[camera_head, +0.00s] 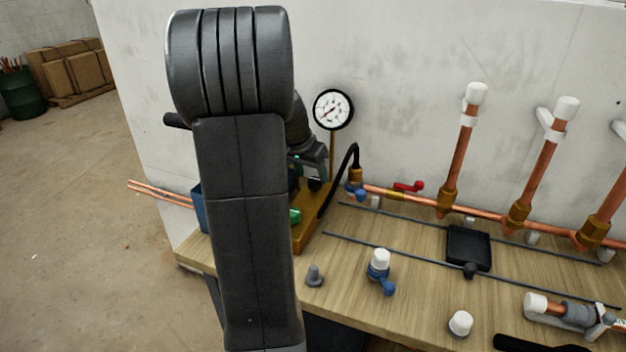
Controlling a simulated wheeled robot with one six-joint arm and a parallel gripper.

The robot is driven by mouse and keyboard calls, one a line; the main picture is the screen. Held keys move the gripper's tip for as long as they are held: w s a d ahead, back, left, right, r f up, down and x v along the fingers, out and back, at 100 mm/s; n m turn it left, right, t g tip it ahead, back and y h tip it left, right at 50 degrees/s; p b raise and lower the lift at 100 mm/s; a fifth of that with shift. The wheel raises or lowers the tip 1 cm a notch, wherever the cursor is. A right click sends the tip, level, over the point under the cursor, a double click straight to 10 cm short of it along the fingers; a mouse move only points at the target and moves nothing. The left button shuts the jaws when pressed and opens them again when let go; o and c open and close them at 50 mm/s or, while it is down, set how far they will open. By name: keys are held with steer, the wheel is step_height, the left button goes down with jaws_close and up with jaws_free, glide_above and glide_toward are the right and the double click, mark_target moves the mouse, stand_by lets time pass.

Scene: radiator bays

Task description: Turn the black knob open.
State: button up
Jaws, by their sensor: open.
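My arm fills the left middle of the view and hides much behind it. My gripper (314,181) shows only in part, just right of the arm, pointing down over the yellow-brown pump base (312,238); it is open. A round black knob (470,269) shows at the front edge of a flat black square tray (469,246) on the bench, well right of my gripper. I cannot tell whether another black knob is hidden behind my arm or gripper. A green part (295,215) shows on the pump base below the gripper.
A pressure gauge (333,109) stands behind the gripper. A black hose (350,165) arches to the copper pipe with a blue valve (356,190) and red lever (408,186). Upright pipes (459,150) line the wall. Loose fittings (380,268) lie on the bench (420,310).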

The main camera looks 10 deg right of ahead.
mark_target(314, 180)
steer(key=shift+x, duration=1.55)
steer(key=shift+c, duration=0.3)
steer(key=c, duration=0.9)
steer(key=shift+c, duration=0.2)
